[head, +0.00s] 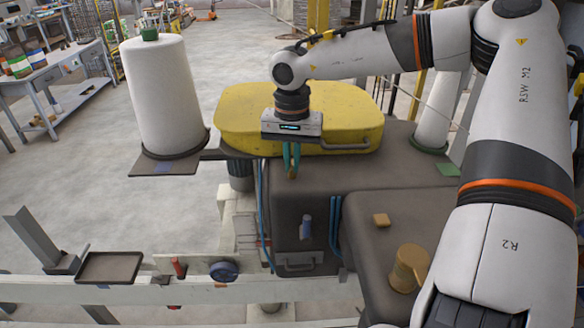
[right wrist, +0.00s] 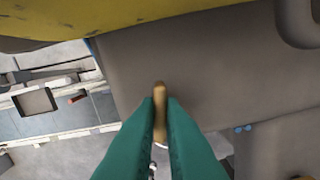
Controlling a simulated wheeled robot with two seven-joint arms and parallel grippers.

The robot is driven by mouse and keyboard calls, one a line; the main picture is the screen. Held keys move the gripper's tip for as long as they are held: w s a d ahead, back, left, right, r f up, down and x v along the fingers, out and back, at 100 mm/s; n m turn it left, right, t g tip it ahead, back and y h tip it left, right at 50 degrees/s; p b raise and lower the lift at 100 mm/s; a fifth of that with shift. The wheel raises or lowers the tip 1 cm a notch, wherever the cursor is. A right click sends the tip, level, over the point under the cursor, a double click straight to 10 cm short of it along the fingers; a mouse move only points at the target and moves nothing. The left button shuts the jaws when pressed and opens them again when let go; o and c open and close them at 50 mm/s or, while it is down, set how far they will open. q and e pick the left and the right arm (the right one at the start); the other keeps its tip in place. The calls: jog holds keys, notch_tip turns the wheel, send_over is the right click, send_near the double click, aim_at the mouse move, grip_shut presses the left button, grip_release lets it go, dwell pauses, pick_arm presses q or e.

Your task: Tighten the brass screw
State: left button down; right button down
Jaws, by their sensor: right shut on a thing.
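The brass screw (right wrist: 160,110) shows in the right wrist view as a tan, rounded, upright piece between two teal fingers. My right gripper (right wrist: 160,125) is shut on it. In the head view my right gripper (head: 291,162) points down at the front of the machine, just below the yellow cover (head: 235,115). Only a small tan end of the brass screw (head: 291,174) shows there below the fingertips. The fingers hide the rest of it, and I cannot tell how far in it sits. My left gripper is not in view.
A tall white roll (head: 165,95) stands on a dark plate at left. A dark tray (head: 110,268) and a blue knob (head: 223,271) are on the front rail.

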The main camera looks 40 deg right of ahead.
jog(key=m+b, duration=0.1)
jog(key=m, duration=0.1)
jog(key=m+b, duration=0.1)
jog(key=b, duration=0.1)
jog(key=shift+f+m+b, duration=0.2)
jog(key=shift+m+b, duration=0.1)
jog(key=shift+m, duration=0.1)
jog(key=m+b, duration=0.3)
jog(key=m, duration=0.1)
jog(key=shift+r+m, duration=0.1)
jog(key=shift+m, duration=0.2)
jog(key=m+b, duration=0.2)
jog(key=m, duration=0.2)
jog(key=shift+r+m+b, duration=0.15)
jog(key=shift+m+b, duration=0.25)
jog(key=shift+m, duration=1.1)
jog(key=c, duration=1.5)
grip_release()
jog(key=shift+c, duration=0.2)
